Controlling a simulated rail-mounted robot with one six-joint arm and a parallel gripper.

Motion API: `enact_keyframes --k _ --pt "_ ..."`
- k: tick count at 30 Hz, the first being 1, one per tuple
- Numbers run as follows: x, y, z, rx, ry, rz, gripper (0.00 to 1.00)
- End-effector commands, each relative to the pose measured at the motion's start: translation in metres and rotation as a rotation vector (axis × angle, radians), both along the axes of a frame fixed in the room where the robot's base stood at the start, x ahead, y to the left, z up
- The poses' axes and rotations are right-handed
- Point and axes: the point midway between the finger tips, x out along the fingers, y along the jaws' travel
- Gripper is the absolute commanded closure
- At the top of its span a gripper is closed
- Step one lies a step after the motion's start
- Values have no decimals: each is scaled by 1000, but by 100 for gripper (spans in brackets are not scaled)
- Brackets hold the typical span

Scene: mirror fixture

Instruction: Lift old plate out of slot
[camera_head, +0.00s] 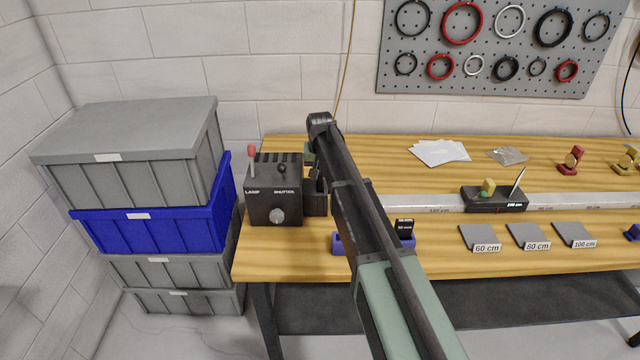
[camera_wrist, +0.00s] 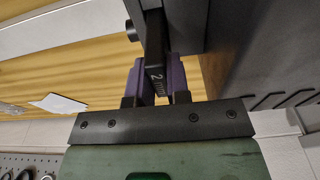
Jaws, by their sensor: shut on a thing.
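In the wrist view, my gripper (camera_wrist: 157,78) has its two purple-padded fingers closed on a thin dark plate (camera_wrist: 156,48), gripping its end marked with a "2" and fine lettering. The plate's far part runs up against the dark lamp housing (camera_wrist: 185,22); I cannot tell how deep it sits in the slot. In the head view, the black lamp housing (camera_head: 273,205), labelled LAMP and SHUTTER, stands at the left end of the bench. My arm reaches to its right side and hides the gripper and plate there.
A blue holder (camera_head: 338,244) with a black labelled plate (camera_head: 404,228) stands in front, partly behind my arm. A metal rail (camera_head: 430,202) runs right with a black carrier (camera_head: 492,198) on it. Grey pads (camera_head: 480,236) lie in front. Stacked crates (camera_head: 150,232) stand left.

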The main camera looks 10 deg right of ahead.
Motion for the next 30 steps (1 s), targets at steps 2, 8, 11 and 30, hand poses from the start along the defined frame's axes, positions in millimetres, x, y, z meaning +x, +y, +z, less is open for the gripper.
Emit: enact_keyframes --k 2,8,11,30 --pt "0 0 0 0 0 0 100" --pt "0 0 5 0 0 0 100" --pt "0 0 13 0 0 0 100" --pt "0 0 182 0 0 0 100"
